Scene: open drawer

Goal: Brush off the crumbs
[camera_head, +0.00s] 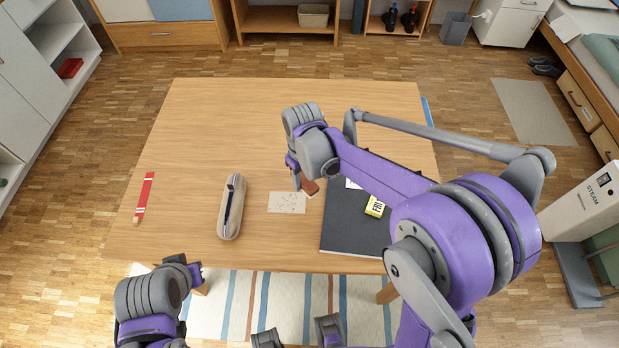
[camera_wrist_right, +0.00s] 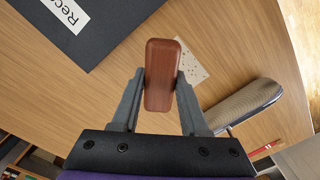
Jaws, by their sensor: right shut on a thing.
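A beige card (camera_head: 286,209) with dark crumbs scattered on it lies near the middle front of the table. My right gripper (camera_head: 301,184) is just above and behind the card's right side. It is shut on a reddish-brown wooden brush (camera_head: 310,188). In the right wrist view the brush (camera_wrist_right: 161,70) sits between both fingers, and the crumb card (camera_wrist_right: 190,62) shows beyond it, partly hidden. No bristles are visible. My left gripper (camera_head: 196,272) is low at the front edge of the table, away from the card; its finger opening is not clear.
A black folder (camera_head: 343,232) with a yellow box (camera_head: 375,206) on it lies right of the card, partly behind my right arm. A beige pencil case (camera_head: 230,215) lies left of the card, with a red-and-white stick (camera_head: 144,195) farther left. The back of the wooden table (camera_head: 230,115) is clear.

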